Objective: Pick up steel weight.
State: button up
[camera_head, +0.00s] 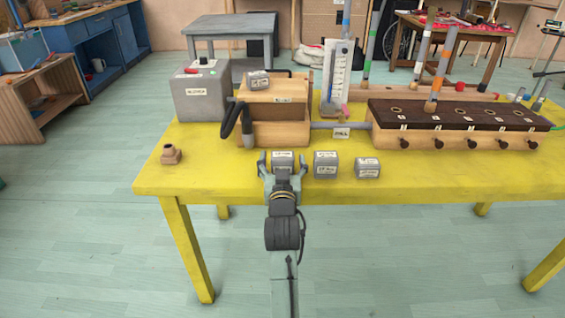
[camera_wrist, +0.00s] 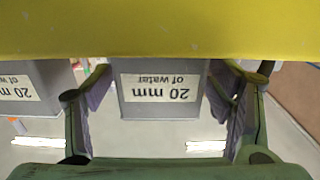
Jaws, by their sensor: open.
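Grey steel weights with white labels stand in a row near the front edge of the yellow table: one at the left (camera_head: 283,155), a middle one (camera_head: 326,165) and a right one (camera_head: 367,168). My gripper (camera_head: 283,165) is open at the left weight, its fingers showing on either side of it. In the wrist view, which is upside down, that weight (camera_wrist: 163,108) reads "20 mm of water" and sits between the spread fingers, with gaps visible at both sides. A neighbouring weight (camera_wrist: 30,95) is partly cut off at the left there.
Another grey weight (camera_head: 258,80) lies on the wooden bellows-like box (camera_head: 275,112) behind. A grey box (camera_head: 201,92) with a red knob, a long dark-topped wooden chest (camera_head: 452,120) and a small brown piece (camera_head: 171,155) also occupy the yellow table (camera_head: 225,180). The front left tabletop is mostly clear.

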jog(key=c, duration=1.8)
jog(key=shift+r, duration=0.1)
